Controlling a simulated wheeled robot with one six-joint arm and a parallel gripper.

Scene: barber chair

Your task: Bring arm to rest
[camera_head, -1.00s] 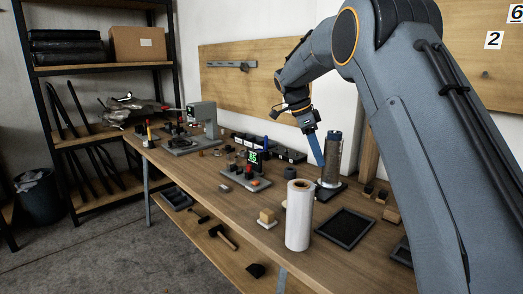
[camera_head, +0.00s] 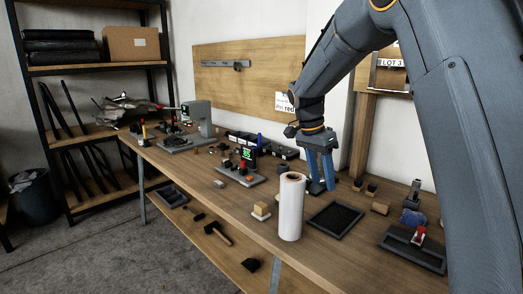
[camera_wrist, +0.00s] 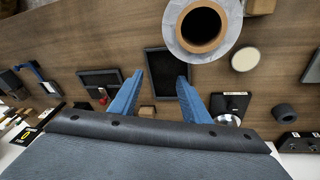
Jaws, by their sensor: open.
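My gripper (camera_head: 322,192) is in the middle right of the head view, pointing down over the workbench (camera_head: 215,205). Its two blue fingers are apart, and I see nothing between them. In the wrist view the open fingers (camera_wrist: 160,75) reach over the black tray (camera_wrist: 166,60). My arm comes down from the upper right and bends towards the bench. The white roll (camera_head: 291,208) stands upright left of the gripper in the head view. A black stand plate (camera_wrist: 231,104) shows beside the right finger in the wrist view; the gripper partly hides that area in the head view.
The black tray (camera_head: 336,220) lies on the bench right of the roll. A device with a green display (camera_head: 247,156) stands further back. A dark holder (camera_head: 412,250) lies at the right. A wooden post (camera_head: 362,135) stands behind.

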